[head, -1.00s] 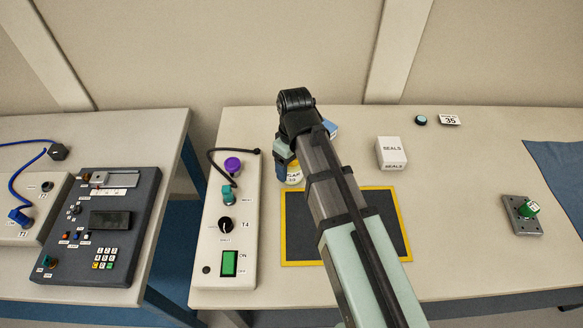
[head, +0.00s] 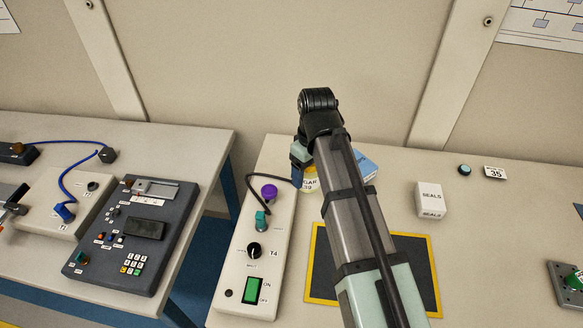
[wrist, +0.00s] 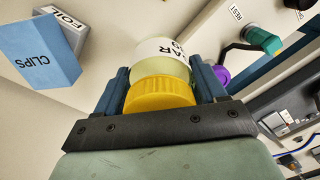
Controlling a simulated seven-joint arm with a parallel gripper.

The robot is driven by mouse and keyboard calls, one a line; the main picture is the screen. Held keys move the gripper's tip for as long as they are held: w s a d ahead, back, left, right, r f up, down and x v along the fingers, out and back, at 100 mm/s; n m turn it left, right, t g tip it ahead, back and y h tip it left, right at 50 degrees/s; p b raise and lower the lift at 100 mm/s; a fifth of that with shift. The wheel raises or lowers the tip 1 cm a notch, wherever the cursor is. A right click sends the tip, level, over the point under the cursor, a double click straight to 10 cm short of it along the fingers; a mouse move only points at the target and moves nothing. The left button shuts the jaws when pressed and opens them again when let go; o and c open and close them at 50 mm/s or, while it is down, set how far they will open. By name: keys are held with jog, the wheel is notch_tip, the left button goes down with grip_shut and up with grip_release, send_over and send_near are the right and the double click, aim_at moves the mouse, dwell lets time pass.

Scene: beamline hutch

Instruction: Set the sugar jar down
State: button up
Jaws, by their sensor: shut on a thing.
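The sugar jar (wrist: 165,60) is pale with a yellow lid (wrist: 160,94) and a white label, partly readable. In the wrist view it sits between the two fingers of my gripper (wrist: 158,75), which is shut on it with the lid toward the palm. In the head view the jar (head: 310,184) shows beside the arm, partly hidden by my gripper (head: 302,160). It is behind the yellow-edged dark mat (head: 318,262) and right of the purple knob. I cannot tell whether its base touches the table.
A blue CLIPS box (wrist: 42,58) and a FOIL box (wrist: 68,22) stand close by. The T4 panel (head: 240,270) with its purple knob (head: 269,192) and cable lies left. A white SEALS box (head: 429,199) stands right. Bare table (head: 400,190) lies between.

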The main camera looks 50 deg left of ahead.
jog(key=w+a+n, duration=0.1)
jog(key=w+a, duration=0.1)
jog(key=a, duration=0.6)
jog(key=w+a, duration=0.3)
jog(key=a, duration=0.6)
jog(key=shift+s+d+f, duration=0.1)
jog(key=shift+f, duration=4.45)
jog(key=shift+f, duration=0.1)
jog(key=o, duration=1.4)
jog(key=shift+o, duration=0.2)
notch_tip(320, 180, up, 12)
jog(key=shift+d, duration=0.25)
